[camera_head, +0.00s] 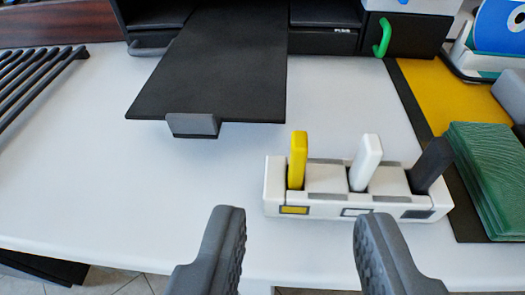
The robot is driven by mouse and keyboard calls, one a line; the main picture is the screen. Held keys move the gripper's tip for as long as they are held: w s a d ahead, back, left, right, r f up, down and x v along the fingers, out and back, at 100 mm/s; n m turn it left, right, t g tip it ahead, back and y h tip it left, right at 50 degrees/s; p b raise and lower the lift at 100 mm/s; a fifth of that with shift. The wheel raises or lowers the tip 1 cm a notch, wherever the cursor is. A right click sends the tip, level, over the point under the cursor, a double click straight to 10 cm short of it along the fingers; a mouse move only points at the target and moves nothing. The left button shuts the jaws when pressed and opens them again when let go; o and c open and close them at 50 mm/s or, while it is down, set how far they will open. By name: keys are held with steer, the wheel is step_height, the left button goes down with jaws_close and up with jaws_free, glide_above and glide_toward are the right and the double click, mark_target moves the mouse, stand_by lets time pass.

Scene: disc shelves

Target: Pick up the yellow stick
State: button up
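The yellow stick (297,160) stands nearly upright in the left slot of a white holder (326,180), above a small yellow label. A white stick (365,162) stands in the middle slot and a dark grey stick (431,165) leans to the right in the right slot. My gripper (301,228) is open and empty at the bottom of the view, on the near side of the holder. Its left finger is left of the holder and its right finger is in front of the holder's middle. The lower ends of the sticks are hidden in the slots.
A black tray (215,75) with a grey handle juts toward me behind the holder. A black rack (35,75) is at far left. The white tabletop (110,180) is clear at left.

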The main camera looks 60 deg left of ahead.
mark_target(299, 152)
steer(key=x, duration=0.5)
steer(key=shift+b, duration=0.4)
steer(key=shift+b+x, duration=0.95)
steer(key=shift+x, duration=1.6)
steer(key=shift+d+f, duration=0.1)
steer(key=shift+d, duration=0.05)
jaws_close()
